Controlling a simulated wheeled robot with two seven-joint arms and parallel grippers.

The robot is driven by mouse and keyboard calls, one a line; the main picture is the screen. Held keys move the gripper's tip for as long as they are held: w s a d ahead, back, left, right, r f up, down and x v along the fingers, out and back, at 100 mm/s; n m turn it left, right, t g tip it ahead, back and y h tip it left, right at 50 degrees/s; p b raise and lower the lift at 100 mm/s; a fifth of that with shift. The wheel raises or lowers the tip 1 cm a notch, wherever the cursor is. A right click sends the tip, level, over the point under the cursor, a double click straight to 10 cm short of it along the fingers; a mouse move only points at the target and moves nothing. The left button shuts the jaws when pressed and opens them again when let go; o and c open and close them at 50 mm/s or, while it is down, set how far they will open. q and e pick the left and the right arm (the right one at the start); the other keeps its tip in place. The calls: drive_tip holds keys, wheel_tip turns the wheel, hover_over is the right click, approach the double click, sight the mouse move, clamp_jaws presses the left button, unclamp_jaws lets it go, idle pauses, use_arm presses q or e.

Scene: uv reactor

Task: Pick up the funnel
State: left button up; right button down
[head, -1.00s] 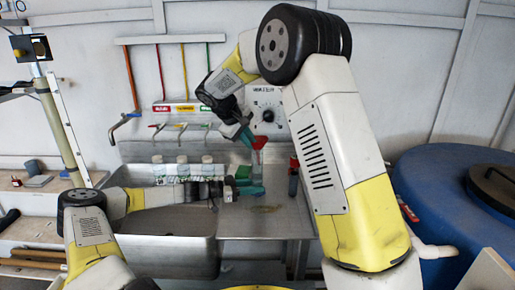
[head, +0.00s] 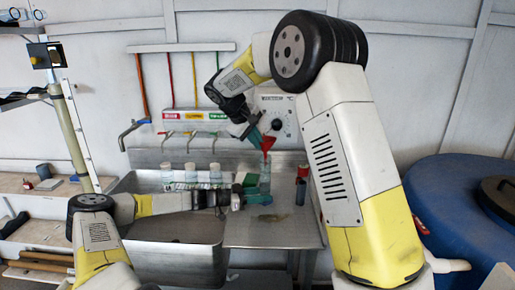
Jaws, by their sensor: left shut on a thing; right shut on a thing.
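The red funnel (head: 268,143) is held by my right gripper (head: 259,138), which is shut on it. The funnel is upright, with its narrow end down, just above a clear cylinder (head: 265,179); whether the tip is still inside the cylinder's mouth I cannot tell. The cylinder stands upright on the metal counter. My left gripper (head: 258,195), with teal fingers, is shut on the cylinder's lower part, which the fingers partly hide.
A dark red-capped bottle (head: 301,185) stands just right of the cylinder. A green object (head: 247,180) is behind my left gripper. Several capped jars (head: 190,172) stand by the sink (head: 170,228). The front of the counter (head: 268,232) is clear. A blue barrel (head: 450,205) stands at right.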

drive_tip(key=shift+r, duration=3.5)
use_arm(q)
drive_tip(key=o, duration=1.1)
drive_tip(key=shift+c, duration=0.2)
drive_tip(key=shift+a, duration=0.15)
